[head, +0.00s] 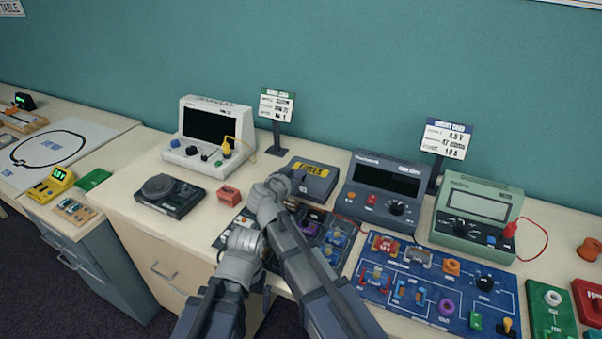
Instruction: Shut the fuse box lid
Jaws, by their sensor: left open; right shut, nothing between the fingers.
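The fuse box (318,187) is a dark grey box with a yellow label on its top, standing at the back of the bench between the white and the dark grey instruments. Its lid (313,168) looks down over the box; I cannot tell whether a small gap is left. My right gripper (295,182) is shut and empty at the left front of the box and hides that corner. I cannot tell whether it touches the lid. My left gripper (262,238) is open, lower and nearer, over the dark component board (335,229), apart from the box.
A white instrument (214,127) stands back left, a dark scale (168,195) and a small red block (229,196) left. A dark grey meter (384,190) and a green meter (473,216) stand right. A blue circuit board (435,291) lies in front of them.

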